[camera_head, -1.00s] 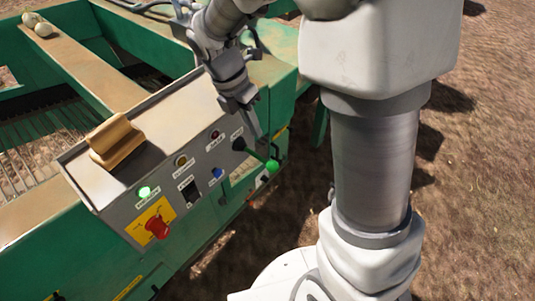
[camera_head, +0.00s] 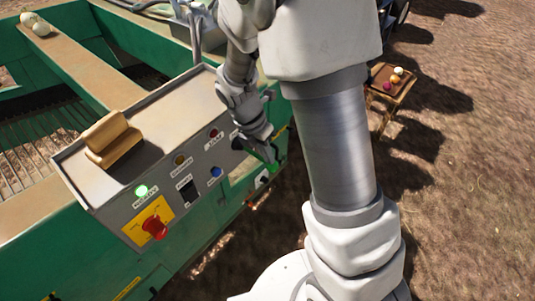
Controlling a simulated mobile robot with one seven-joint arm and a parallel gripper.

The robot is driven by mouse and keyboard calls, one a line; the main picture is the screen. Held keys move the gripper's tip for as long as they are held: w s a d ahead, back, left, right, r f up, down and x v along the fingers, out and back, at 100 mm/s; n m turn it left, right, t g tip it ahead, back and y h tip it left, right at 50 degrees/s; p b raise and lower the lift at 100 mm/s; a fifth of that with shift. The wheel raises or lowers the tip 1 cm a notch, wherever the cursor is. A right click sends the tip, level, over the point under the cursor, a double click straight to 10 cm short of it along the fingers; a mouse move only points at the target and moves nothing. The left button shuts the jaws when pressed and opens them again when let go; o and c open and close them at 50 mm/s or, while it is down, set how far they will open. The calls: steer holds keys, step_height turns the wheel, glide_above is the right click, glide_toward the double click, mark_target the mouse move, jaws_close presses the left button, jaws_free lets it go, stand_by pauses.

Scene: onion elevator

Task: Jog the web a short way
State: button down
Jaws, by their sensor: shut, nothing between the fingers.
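Labels are too small to read surely. The rod web (camera_head: 35,150) shows at left. My gripper (camera_head: 268,153) is shut, pointing down at the panel's right end. It hides most of the black lever and its green knob; I cannot tell whether it touches them.
A tan wooden block-like object (camera_head: 113,139) lies on the panel top. My own arm fills the middle.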

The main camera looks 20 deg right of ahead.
mark_target(270, 168)
steer(key=shift+s+d+f+t+y+b, duration=0.15)
steer(key=shift+f+t+y+b, duration=0.15)
steer(key=shift+f+b, duration=0.25)
steer(key=shift+s+d+f+t+y+b, duration=0.1)
steer(key=shift+s+f+t+y+b, duration=0.1)
steer(key=shift+f+t+b, duration=0.3)
steer(key=shift+s+a+b+x, duration=0.15)
steer(key=shift+b+x, duration=0.1)
steer(key=shift+x, duration=0.4)
steer(key=shift+s+a+b+x, duration=0.1)
steer(key=shift+b+x, duration=0.1)
steer(key=shift+x, duration=0.5)
steer(key=shift+a+b+x, duration=0.15)
steer(key=shift+b+x, duration=0.1)
steer(key=shift+x, duration=0.4)
steer(key=shift+s+f, duration=0.1)
steer(key=shift+f, duration=0.2)
steer(key=shift+s+d+f+g, duration=0.1)
steer(key=shift+d+g, duration=0.05)
steer(key=shift+g, duration=0.15)
steer(key=shift+r+p, duration=0.65)
steer(key=shift+r, duration=0.15)
steer(key=s+r+p, duration=0.3)
steer(key=r+p, duration=0.1)
steer(key=r, duration=0.8)
steer(key=shift+s+a+r, duration=0.25)
steer(key=shift+s, duration=0.1)
